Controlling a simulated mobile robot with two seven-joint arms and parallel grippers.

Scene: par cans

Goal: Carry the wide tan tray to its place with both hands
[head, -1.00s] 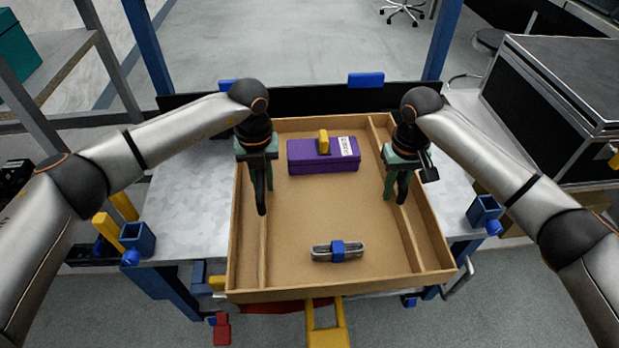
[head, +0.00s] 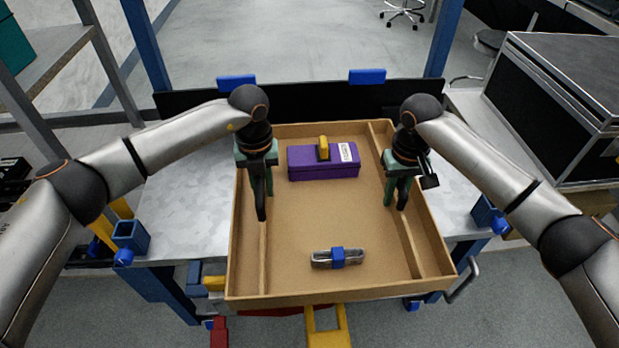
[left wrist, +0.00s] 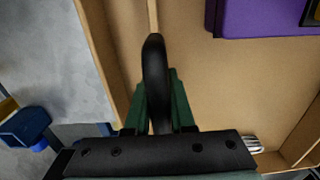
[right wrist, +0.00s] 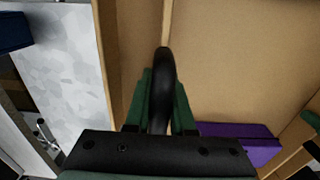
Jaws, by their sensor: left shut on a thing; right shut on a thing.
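The wide tan tray (head: 330,225) is a shallow open box with a long inner divider near each side. It lies over the grey table, and its front end reaches past the table's front edge. I cannot tell whether it touches the tabletop. My left gripper (head: 261,205) is shut on the left divider of the tray, which also shows in the left wrist view (left wrist: 205,85). My right gripper (head: 402,195) is shut on the right divider, seen too in the right wrist view (right wrist: 225,60). The fingers hide the gripped parts.
A purple case (head: 322,164) with a yellow handle and a silver bundle with a blue band (head: 337,258) lie in the tray. The grey table (head: 180,215) has blue corner sockets (head: 131,236). A black flight case (head: 555,105) stands at the right.

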